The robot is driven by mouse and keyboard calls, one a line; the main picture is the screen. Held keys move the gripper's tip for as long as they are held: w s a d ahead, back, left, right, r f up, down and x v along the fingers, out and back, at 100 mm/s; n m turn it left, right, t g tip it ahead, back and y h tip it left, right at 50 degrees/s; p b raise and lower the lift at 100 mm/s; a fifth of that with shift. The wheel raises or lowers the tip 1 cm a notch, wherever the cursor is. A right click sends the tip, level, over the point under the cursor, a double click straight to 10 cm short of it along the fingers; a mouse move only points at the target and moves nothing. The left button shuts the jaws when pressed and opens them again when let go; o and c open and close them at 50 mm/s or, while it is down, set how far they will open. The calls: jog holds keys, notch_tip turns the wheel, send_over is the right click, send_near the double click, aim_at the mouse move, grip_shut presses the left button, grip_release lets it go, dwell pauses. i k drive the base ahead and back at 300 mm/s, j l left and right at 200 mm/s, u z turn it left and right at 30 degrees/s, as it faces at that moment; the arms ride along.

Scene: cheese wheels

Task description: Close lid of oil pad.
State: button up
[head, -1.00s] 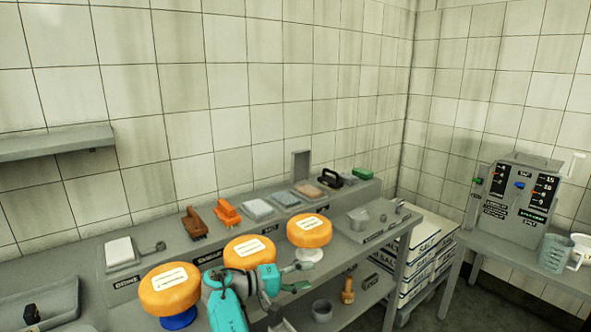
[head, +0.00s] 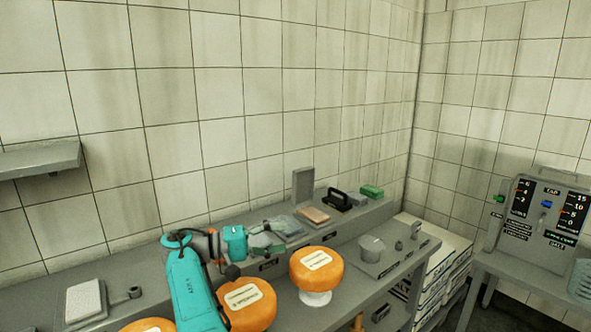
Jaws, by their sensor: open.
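An upright grey lid (head: 303,184) stands raised at the back of the shelf.
Orange cheese wheels (head: 317,268) stand in front on small stands, partly under my arm. A black-handled block (head: 339,199) and a green block (head: 371,191) sit right of the lid.

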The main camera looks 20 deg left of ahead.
aim_at(303, 180)
jog(key=i+j, duration=0.25)
jog(key=i, duration=0.2)
jog(key=i+j, duration=0.25)
jog(key=i, duration=0.2)
jog(key=i+j, duration=0.3)
jog(key=i, duration=0.1)
